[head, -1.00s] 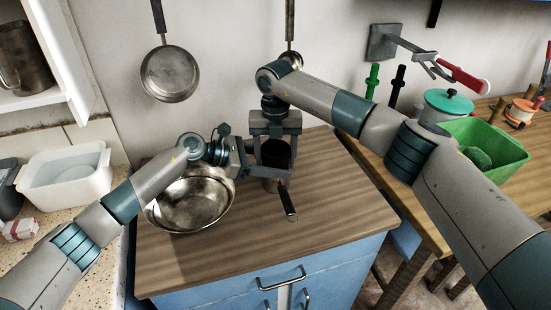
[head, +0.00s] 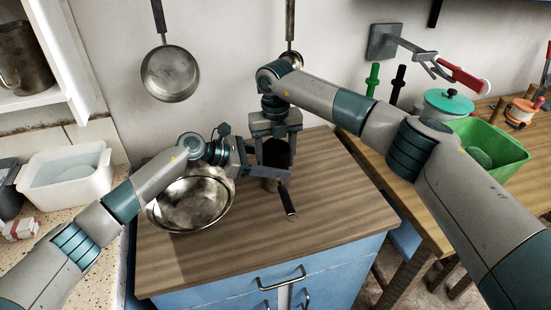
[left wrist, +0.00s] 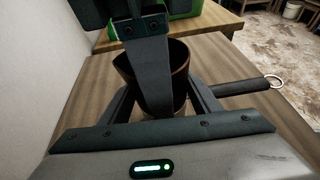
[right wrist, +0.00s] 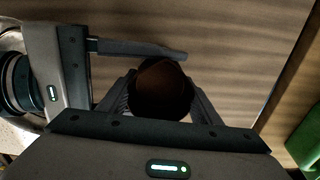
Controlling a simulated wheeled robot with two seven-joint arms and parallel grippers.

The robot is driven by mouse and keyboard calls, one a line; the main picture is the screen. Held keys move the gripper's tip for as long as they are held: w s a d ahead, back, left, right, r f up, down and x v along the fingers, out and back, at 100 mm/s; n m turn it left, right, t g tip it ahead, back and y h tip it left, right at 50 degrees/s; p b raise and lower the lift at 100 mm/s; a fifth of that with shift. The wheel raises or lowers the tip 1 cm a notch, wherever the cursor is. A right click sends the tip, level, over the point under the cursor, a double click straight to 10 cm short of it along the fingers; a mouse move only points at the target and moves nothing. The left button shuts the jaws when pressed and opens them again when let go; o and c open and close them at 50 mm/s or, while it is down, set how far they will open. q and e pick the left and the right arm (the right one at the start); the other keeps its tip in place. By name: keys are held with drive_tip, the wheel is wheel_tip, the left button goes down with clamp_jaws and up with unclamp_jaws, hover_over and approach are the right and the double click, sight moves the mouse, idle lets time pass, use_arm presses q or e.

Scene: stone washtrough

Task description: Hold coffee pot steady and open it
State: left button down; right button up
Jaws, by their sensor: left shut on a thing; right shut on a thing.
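The coffee pot (head: 276,153) is dark brown and stands near the back of the wooden cabinet top. Its dark handle (head: 289,203) points towards me and ends in a ring in the left wrist view (left wrist: 265,86). My left gripper (head: 264,172) comes in from the left and is shut around the pot's lower body. My right gripper (head: 276,148) reaches down from above and is shut on the pot's upper part. In the right wrist view the brown top (right wrist: 160,88) lies between its fingers. I cannot tell a separate lid from the body.
A metal bowl (head: 190,205) stands just left of the pot, under my left arm. Pans (head: 170,73) hang on the wall behind. A green basin (head: 497,150) is on the table to the right. The cabinet top (head: 335,225) is clear in front and right.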

use_arm(q)
drive_tip(key=shift+s+f, duration=0.1)
drive_tip(key=shift+f, duration=0.1)
use_arm(e)
drive_tip(key=shift+w, duration=0.1)
drive_tip(key=o, duration=1.2)
drive_tip(key=shift+r, duration=0.15)
drive_tip(key=shift+r, duration=2.1)
drive_tip(key=shift+r+m, duration=1.75)
drive_tip(key=shift+m, duration=0.25)
drive_tip(key=shift+f, duration=0.1)
